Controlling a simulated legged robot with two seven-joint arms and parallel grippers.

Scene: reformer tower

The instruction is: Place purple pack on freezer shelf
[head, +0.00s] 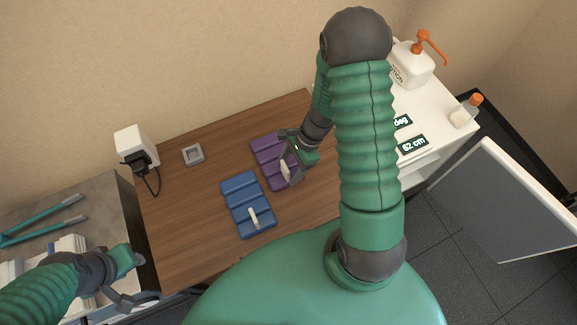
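The purple pack (264,147) lies flat on the brown wooden table, with a pale handle (285,168) on its right part. My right gripper (291,167) is over the right side of this pack, its fingers at the handle. Whether they are closed on the handle is hard to see. My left gripper (134,282) is open and empty at the lower left, away from the packs. The white cabinet (436,140) at the right has a door (505,200) standing open; its inside and any shelf are hidden from this view.
A blue pack (239,186) with a pale handle lies just left of and nearer than the purple one. A small grey square (193,155) and a white plug box (137,144) are farther left. A pump bottle (407,65) and small bottle (465,111) stand on the cabinet.

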